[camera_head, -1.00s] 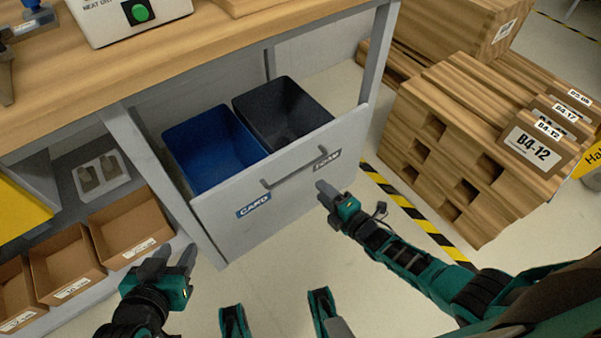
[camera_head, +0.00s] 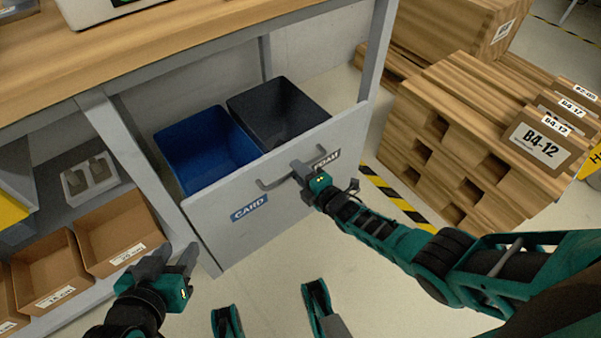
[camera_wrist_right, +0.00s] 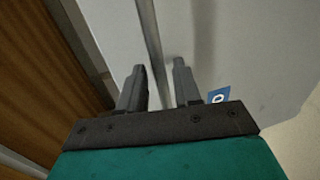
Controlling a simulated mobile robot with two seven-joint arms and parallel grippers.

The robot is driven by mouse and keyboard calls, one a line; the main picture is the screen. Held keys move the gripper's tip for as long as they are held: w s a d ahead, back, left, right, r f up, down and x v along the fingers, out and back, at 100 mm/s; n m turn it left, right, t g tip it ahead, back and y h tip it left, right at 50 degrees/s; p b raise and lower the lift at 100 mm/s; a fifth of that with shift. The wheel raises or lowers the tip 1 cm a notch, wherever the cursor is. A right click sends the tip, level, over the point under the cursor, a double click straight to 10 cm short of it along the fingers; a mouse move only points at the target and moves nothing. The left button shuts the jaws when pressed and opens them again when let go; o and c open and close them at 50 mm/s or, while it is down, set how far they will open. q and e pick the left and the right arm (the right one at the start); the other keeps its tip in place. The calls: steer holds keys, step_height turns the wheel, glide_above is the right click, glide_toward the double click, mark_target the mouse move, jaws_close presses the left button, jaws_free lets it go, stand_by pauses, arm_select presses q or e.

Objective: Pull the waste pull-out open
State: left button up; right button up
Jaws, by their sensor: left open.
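The waste pull-out (camera_head: 285,200) under the bench stands partly out, its grey front labelled CARD and FOAM. A blue bin (camera_head: 205,155) and a dark grey bin (camera_head: 280,112) sit inside it. Its grey bar handle (camera_head: 268,186) is partly hidden by my right gripper (camera_head: 299,173), which is at the handle's right part. In the right wrist view, the handle bar (camera_wrist_right: 150,40) runs between the two spread fingers of the right gripper (camera_wrist_right: 160,80); I see a gap beside the bar. My left gripper (camera_head: 168,262) is open and empty, low at the left, apart from the pull-out.
Cardboard boxes (camera_head: 115,235) stand on the low shelf at the left. Stacked wooden crates (camera_head: 470,150) stand at the right beyond yellow-black floor tape (camera_head: 405,205). The wooden bench top (camera_head: 170,50) lies above. The floor before the pull-out is mostly clear.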

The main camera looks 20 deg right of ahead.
jaws_close()
stand_by(0.4)
steer(key=shift+s, duration=0.15)
